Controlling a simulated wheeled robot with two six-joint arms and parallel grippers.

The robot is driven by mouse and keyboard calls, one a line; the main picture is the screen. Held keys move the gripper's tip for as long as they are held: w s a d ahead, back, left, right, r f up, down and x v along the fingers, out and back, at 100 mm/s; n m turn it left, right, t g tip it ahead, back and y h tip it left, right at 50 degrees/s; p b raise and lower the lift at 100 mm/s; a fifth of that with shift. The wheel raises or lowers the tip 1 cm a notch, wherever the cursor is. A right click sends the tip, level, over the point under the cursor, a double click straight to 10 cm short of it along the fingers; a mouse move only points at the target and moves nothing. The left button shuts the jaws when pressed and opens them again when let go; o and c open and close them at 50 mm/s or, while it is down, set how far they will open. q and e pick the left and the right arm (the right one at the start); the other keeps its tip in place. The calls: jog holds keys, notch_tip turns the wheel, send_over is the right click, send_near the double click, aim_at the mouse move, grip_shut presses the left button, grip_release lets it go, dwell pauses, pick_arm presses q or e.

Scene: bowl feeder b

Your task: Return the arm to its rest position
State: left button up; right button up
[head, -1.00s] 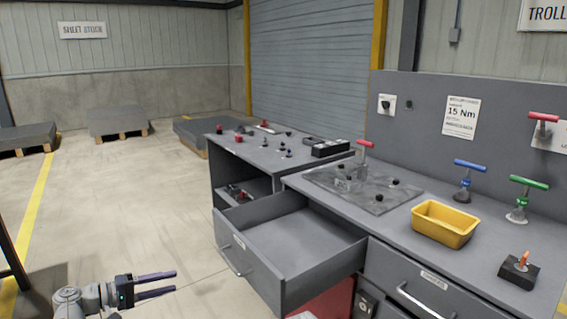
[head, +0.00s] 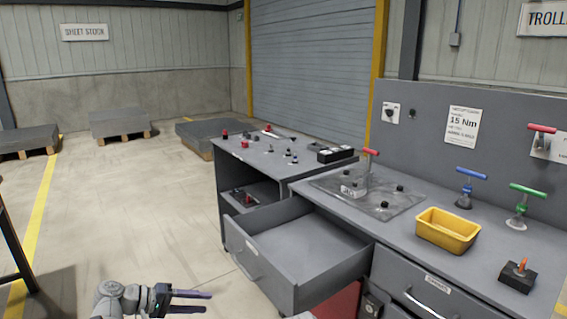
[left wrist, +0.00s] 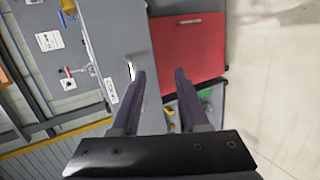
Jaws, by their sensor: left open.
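My left gripper (head: 190,301) is at the bottom left of the head view, left of the open drawer and apart from it. Its two dark fingers are apart with nothing between them. In the left wrist view the fingers of the left gripper (left wrist: 160,85) are also spread and empty, with the grey bench front and a red panel (left wrist: 187,48) beyond them. My right gripper is not in view.
An open, empty drawer (head: 262,270) juts from the grey bench. On the bench top are a yellow bin (head: 447,231), red, blue (head: 467,185) and green (head: 522,203) T-handled tools, and a dark plate (head: 340,205) with a fixture. The floor at left (head: 110,215) is clear.

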pick_arm(q)
jog(key=s+d+r+m+g+y+p, duration=0.3)
jog(key=s+d+y+p, duration=0.3)
jog(key=s+d+p, duration=0.2)
jog(key=s+d+r+m+g+y+p, duration=0.2)
jog(key=s+d+r+m+y+p, duration=0.2)
jog(key=p, duration=0.7)
jog(key=s+d+m+y, duration=0.2)
jog(key=s+d+y, duration=0.1)
jog(key=s+d, duration=0.1)
jog(key=shift+d+r+g, duration=0.3)
jog(key=shift+r+g, duration=0.05)
jog(key=shift+g, duration=0.05)
